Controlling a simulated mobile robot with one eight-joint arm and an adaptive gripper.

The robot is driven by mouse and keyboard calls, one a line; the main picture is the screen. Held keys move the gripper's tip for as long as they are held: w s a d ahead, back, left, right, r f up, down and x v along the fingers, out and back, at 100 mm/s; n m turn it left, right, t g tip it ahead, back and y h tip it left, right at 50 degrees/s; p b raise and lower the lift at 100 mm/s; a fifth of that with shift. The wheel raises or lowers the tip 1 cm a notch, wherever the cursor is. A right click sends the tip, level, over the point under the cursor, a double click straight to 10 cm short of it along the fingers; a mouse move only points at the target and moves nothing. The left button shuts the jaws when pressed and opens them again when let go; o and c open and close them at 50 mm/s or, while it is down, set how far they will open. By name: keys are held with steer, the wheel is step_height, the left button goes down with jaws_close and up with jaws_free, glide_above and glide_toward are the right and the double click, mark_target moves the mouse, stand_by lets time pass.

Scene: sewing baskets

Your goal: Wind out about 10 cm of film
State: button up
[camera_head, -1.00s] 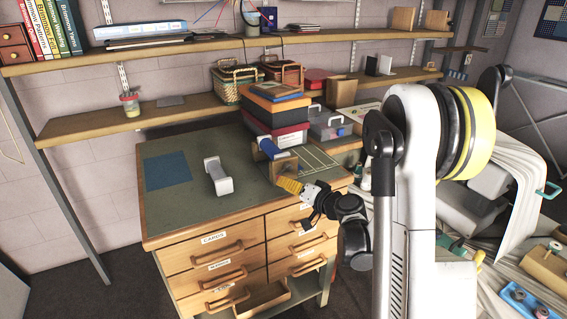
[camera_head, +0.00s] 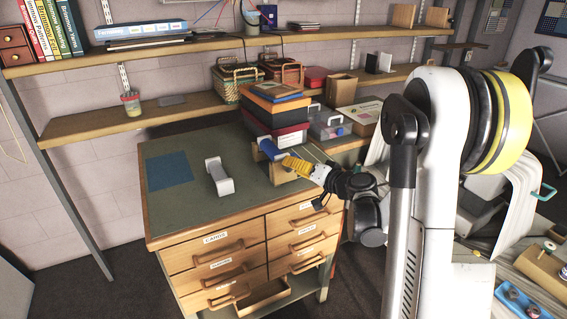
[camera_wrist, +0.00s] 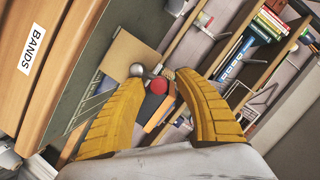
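A blue roll (camera_head: 271,148), which looks like the film, is held on a wooden stand (camera_head: 280,172) near the right edge of the green-topped desk. No loose film end can be made out. My gripper (camera_head: 287,161) is at roll height, close to its right end, and hides part of the stand. In the wrist view, the yellow fingers of my gripper (camera_wrist: 158,78) are spread, with a red round knob (camera_wrist: 158,87) showing between their tips. A grey round part (camera_wrist: 138,70) and a tan panel (camera_wrist: 130,50) lie beyond. I cannot tell whether the fingers touch the knob.
Stacked boxes (camera_head: 275,115) stand just behind the roll. A grey-white two-ended item (camera_head: 219,176) and a blue mat (camera_head: 169,171) lie on the desk (camera_head: 200,205). A lower drawer (camera_head: 263,297) is pulled out. The desk's front left is clear.

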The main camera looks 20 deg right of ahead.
steer(key=s+b, duration=0.1)
steer(key=s, duration=0.6)
stand_by(0.3)
stand_by(0.3)
steer(key=s+a+r+n+g, duration=0.1)
steer(key=s+a+n+g, duration=0.2)
steer(key=a, duration=0.7)
steer(key=s+a+n+g+h, duration=0.1)
steer(key=s+a+g+h, duration=0.1)
steer(key=s, duration=0.8)
steer(key=s+a+n+g+h, duration=0.1)
steer(key=s+a, duration=0.4)
steer(key=s, duration=0.5)
steer(key=shift+s+n+g+h, duration=0.25)
steer(key=shift+n+g+h, duration=0.15)
steer(key=shift+n+g, duration=0.5)
